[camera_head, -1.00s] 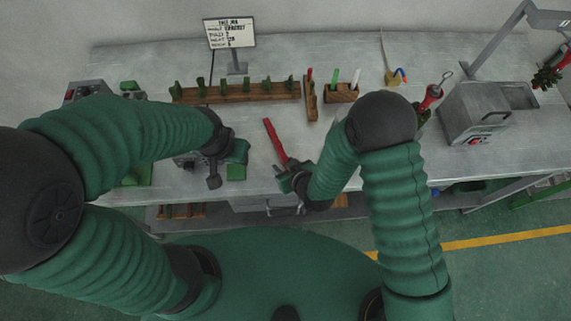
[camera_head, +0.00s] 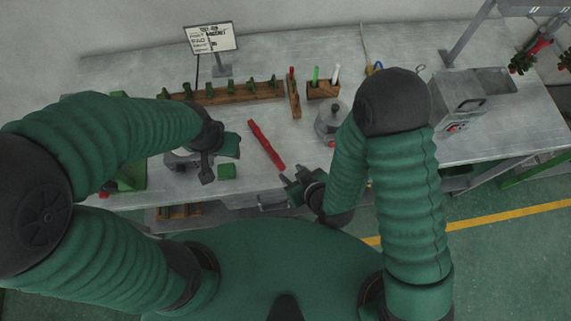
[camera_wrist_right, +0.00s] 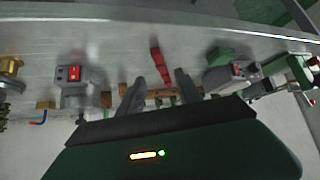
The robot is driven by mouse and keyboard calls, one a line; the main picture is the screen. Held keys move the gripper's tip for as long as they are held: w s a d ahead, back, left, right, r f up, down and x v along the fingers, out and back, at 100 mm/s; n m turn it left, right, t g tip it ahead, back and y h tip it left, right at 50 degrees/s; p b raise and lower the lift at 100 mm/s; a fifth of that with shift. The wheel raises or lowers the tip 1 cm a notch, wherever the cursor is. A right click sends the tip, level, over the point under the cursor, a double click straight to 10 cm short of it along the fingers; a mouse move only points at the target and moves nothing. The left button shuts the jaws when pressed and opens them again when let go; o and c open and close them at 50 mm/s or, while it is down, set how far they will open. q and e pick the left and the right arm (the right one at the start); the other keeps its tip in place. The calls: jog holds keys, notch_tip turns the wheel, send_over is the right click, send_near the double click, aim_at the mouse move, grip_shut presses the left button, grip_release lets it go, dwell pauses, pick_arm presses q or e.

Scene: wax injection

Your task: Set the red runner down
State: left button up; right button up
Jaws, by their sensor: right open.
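The red runner (camera_head: 266,145) is a long, thin bar lying slantwise on the grey bench, its near end toward the bench's front edge. It also shows in the right wrist view (camera_wrist_right: 161,66), beyond my fingers. My right gripper (camera_head: 287,183) is open and empty, just short of the runner's near end, with a small gap between them. In the right wrist view its two fingers (camera_wrist_right: 160,88) stand apart.
A wooden rack (camera_head: 236,94) with green pieces stands behind the runner. A small wooden holder (camera_head: 323,90) holds coloured sticks. A round grey pot (camera_head: 331,122) is near my right arm. A grey machine (camera_head: 462,102) stands at right. Bench around the runner is mostly clear.

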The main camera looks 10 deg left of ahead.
jog(key=w+d+r+m+g+h, duration=0.1)
jog(key=w+d+r+m+h, duration=0.15)
jog(key=d, duration=0.25)
jog(key=w+d+r+m+h, duration=0.1)
jog(key=w+d+r, duration=0.15)
jog(key=d, duration=0.25)
jog(key=s+d+r+m+g+h, duration=0.1)
jog(key=s+d+r+m+g, duration=0.1)
jog(key=s+d+r, duration=0.4)
jog(key=s+d+r+m+g+h, duration=0.15)
jog(key=d+r, duration=0.25)
jog(key=d, duration=0.4)
pick_arm(q)
jog(key=shift+d+f+b, duration=0.25)
jog(key=shift+f+b, duration=0.85)
jog(key=shift+b, duration=0.2)
jog(key=shift+d+f+b, duration=0.2)
jog(key=shift+f+b, duration=0.85)
jog(key=shift+b, duration=0.25)
pick_arm(e)
jog(key=shift+m, duration=0.4)
jog(key=shift+a+x, duration=0.2)
jog(key=shift+x, duration=0.75)
jog(key=shift+a+x, duration=0.2)
jog(key=shift+x, duration=0.8)
jog(key=shift+a+x, duration=0.2)
jog(key=shift+x, duration=0.75)
